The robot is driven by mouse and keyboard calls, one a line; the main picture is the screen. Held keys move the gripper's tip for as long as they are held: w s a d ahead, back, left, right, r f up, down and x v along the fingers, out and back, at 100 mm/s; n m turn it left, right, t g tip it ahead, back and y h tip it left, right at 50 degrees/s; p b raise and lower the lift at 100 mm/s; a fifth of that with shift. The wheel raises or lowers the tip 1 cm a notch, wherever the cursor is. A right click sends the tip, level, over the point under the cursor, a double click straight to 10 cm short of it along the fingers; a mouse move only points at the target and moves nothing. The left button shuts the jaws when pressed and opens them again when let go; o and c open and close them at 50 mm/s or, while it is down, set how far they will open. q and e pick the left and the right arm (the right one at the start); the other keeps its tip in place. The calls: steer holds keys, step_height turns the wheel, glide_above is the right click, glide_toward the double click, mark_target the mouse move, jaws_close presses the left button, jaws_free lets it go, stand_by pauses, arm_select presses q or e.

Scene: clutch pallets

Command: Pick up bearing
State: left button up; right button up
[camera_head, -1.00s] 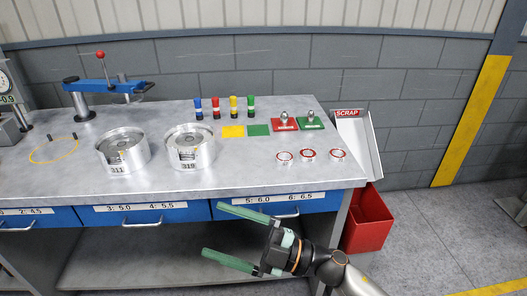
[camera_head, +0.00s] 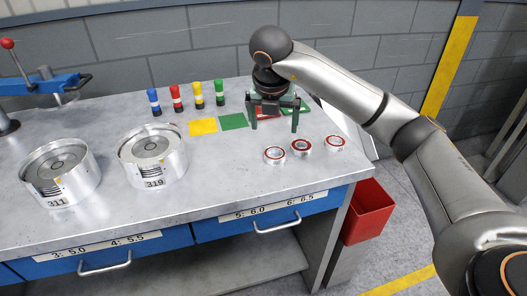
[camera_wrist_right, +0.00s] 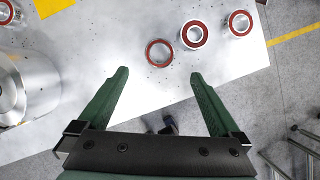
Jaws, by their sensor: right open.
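Three bearings, metal rings with red faces, lie on the bench top near its right end: a left one (camera_head: 275,154), a middle one (camera_head: 301,147) and a right one (camera_head: 335,143). My right gripper (camera_head: 275,126) is open and empty, fingers pointing down, above the bench. In the head view it appears behind and left of the bearings. No bearing is between the fingers. My left gripper is not in view.
Two metal housings, 311 (camera_head: 60,174) and 319 (camera_head: 153,156), stand left. Coloured posts (camera_head: 197,95), a yellow square (camera_head: 203,127) and a green square (camera_head: 233,121) are behind. Red and green plates are partly hidden by my gripper. A red bin (camera_head: 369,211) is beside the bench.

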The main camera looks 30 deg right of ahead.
glide_toward(275, 156)
steer(key=shift+d, duration=0.2)
steer(key=shift+w+d+f, duration=0.1)
steer(key=shift+w+f, duration=0.15)
steer(key=shift+f, duration=0.25)
steer(key=x, duration=0.2)
steer(key=p+x, duration=0.1)
steer(key=x, duration=0.2)
steer(key=shift+s+a+f, duration=0.15)
steer(key=shift+s+a, duration=0.05)
steer(key=c, duration=1.5)
